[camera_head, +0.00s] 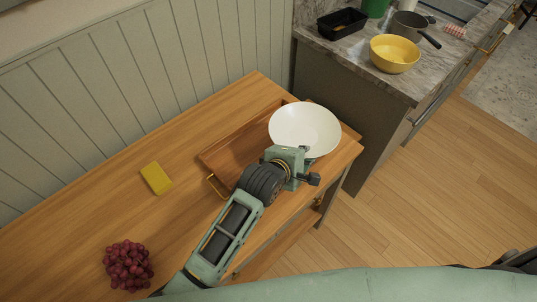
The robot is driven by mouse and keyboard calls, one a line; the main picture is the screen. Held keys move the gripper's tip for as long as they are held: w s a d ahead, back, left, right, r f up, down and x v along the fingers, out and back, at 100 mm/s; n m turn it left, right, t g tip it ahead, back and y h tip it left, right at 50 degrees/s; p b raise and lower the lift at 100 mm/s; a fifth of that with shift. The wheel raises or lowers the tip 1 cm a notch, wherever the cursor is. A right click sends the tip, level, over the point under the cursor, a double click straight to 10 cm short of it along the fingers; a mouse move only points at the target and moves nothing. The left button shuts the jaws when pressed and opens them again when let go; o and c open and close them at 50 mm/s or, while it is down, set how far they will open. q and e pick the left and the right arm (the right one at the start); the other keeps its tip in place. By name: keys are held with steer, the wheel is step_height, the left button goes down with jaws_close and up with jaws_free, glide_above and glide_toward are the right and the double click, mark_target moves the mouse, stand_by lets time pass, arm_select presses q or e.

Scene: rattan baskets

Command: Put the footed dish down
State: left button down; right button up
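The footed dish (304,124) is a wide white bowl, seen from above at the right end of the wooden table. Its foot is hidden under the bowl. My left gripper (305,154) is at the dish's near rim, with a fingertip showing just inside the rim and the rest of the gripper outside it. It appears shut on the rim. The dish overlaps the right part of a wooden tray (232,150) in the picture; I cannot tell whether it touches the tray or hangs above it. My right gripper does not show.
A yellow sponge-like block (157,178) and red grapes (128,266) lie on the table (95,218), left of the tray. The tray has a brass handle (216,187). A counter (345,62) behind holds a yellow bowl (394,55), black container (342,22) and grey pan (408,25).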

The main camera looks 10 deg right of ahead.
arm_select(q)
steer(key=w+a+f+b, duration=0.1)
steer(key=a+f+b, duration=0.1)
steer(key=w+a+f+b, duration=0.2)
steer(key=a+b, duration=0.1)
steer(key=w+a+f+b, duration=0.2)
steer(key=a, duration=0.1)
steer(key=shift+w+a+f+b, duration=0.1)
steer(key=shift+w+a+b, duration=0.15)
steer(key=shift+b, duration=0.15)
steer(key=shift+w+a, duration=0.15)
steer(key=shift+a, duration=0.15)
step_height(320, 180, down, 4)
steer(key=b, duration=0.5)
steer(key=c, duration=2.4)
jaws_free()
steer(key=shift+a+f, duration=0.1)
steer(key=shift+f, duration=0.05)
steer(key=o, duration=0.4)
